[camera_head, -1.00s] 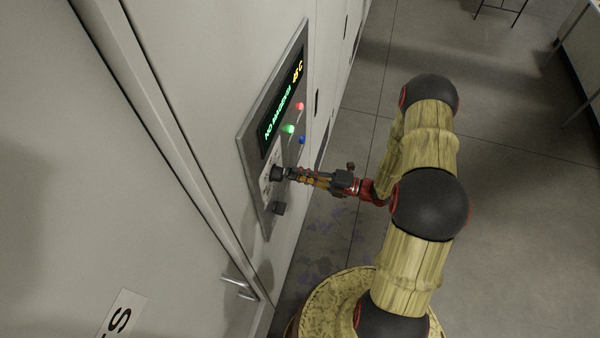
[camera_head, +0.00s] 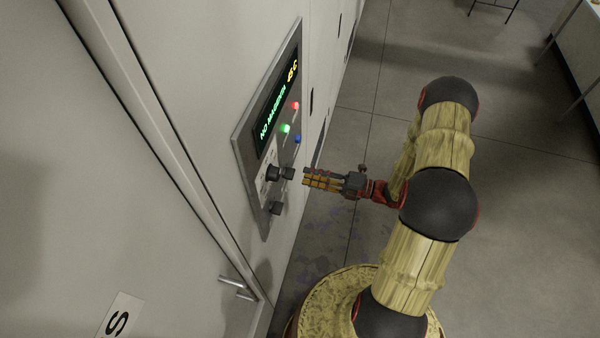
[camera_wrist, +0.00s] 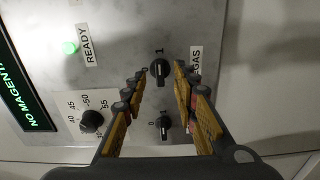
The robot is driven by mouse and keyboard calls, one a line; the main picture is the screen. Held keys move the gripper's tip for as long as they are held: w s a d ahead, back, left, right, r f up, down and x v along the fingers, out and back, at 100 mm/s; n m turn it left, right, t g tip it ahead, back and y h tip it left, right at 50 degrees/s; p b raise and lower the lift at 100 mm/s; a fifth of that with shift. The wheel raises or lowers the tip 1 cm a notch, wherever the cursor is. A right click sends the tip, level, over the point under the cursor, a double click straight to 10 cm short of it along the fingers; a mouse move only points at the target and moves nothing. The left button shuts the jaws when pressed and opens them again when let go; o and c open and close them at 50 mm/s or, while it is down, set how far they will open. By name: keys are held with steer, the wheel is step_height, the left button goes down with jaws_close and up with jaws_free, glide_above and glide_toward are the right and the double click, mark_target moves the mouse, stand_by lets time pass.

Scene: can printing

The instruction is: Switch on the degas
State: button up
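The control panel (camera_head: 242,140) is on the pale cabinet front at left. The wrist view shows a dark switch knob (camera_wrist: 160,73) with a "1" above it. Beside it is a label ending in "GAS" (camera_wrist: 196,64), partly hidden by a finger. The knob's ridge looks roughly upright, towards the "1". My gripper (camera_head: 306,178) is off the panel, a small gap in front of the knobs. Its fingertips (camera_wrist: 162,69) are apart and empty, with the knob seen between them.
A second switch knob (camera_wrist: 163,126) with a "0" beside it sits lower in the wrist view. A temperature dial (camera_wrist: 92,121) is at left. A green light (camera_wrist: 70,47) labelled READY is lit. A door handle (camera_head: 237,287) sticks out below.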

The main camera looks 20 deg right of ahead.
steer(key=v, duration=0.6)
steer(key=shift+s+d, duration=0.25)
